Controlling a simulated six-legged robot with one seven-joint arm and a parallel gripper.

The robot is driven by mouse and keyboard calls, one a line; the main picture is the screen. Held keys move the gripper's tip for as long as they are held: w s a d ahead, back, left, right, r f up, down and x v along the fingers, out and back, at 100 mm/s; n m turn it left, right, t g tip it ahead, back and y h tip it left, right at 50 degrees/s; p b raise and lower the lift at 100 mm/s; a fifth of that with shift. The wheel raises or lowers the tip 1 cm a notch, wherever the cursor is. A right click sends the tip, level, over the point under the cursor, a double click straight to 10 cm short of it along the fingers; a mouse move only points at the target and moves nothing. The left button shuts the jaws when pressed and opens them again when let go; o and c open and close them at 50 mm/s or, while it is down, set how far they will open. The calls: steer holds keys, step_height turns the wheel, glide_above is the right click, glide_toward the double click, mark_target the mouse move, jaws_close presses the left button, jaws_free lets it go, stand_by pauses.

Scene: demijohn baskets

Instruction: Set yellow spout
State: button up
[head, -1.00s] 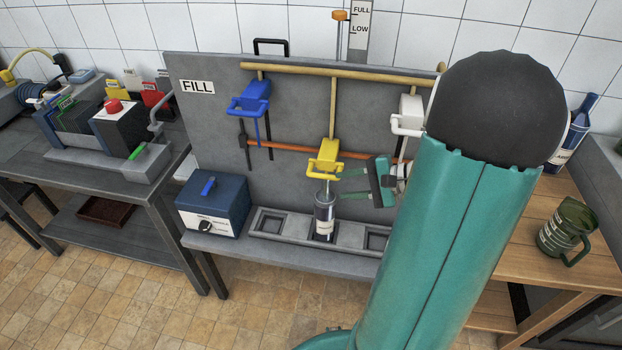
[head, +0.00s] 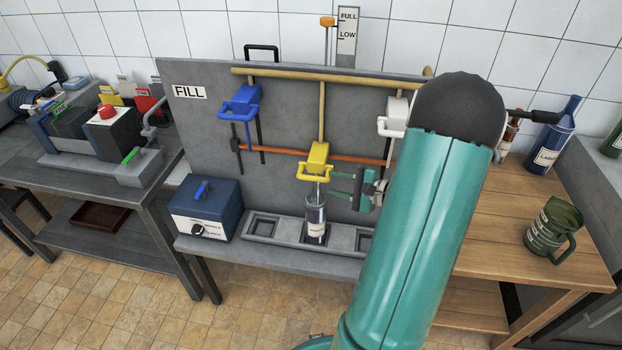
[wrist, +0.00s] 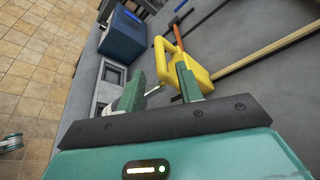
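The yellow spout (head: 318,156) hangs in the middle of the grey fill panel, with its loop handle at the front. It also shows in the wrist view (wrist: 191,72), just beyond my fingertips. A labelled bottle (head: 316,221) stands upright below it in a slot of the grey tray. My gripper (head: 332,184) is just right of and below the spout handle. In the wrist view its two green fingers (wrist: 157,88) are apart, with a thin grey nozzle part showing between them. I cannot tell whether a finger touches the spout.
A blue spout (head: 240,103) is to the left and a white spout (head: 391,120) to the right, partly behind my arm. A blue box (head: 204,208) stands left of the tray. An orange pipe (head: 277,149) crosses the panel. A green mug (head: 553,228) stands on the wooden table.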

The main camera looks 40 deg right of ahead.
mark_target(319, 180)
steer(key=x, duration=0.8)
jaws_close()
